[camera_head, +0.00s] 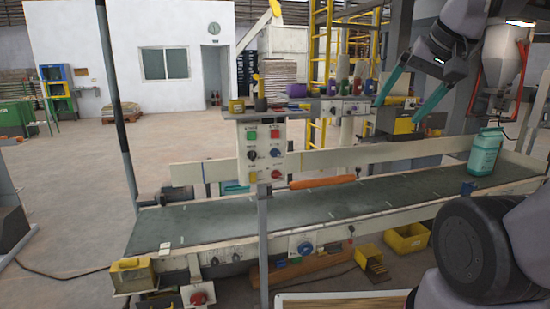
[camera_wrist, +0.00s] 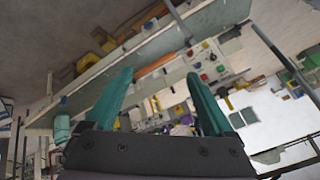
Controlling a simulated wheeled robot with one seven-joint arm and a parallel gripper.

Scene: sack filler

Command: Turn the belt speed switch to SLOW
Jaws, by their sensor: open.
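In the wrist view the panel (camera_wrist: 208,62) shows tilted beyond the fingers.
The conveyor belt (camera_head: 340,203) runs behind the post, with a teal sack (camera_head: 485,152) at its right end. A shelf (camera_head: 270,113) with small items tops the panel. Yellow bins (camera_head: 406,238) lie below. Floor at left is open.

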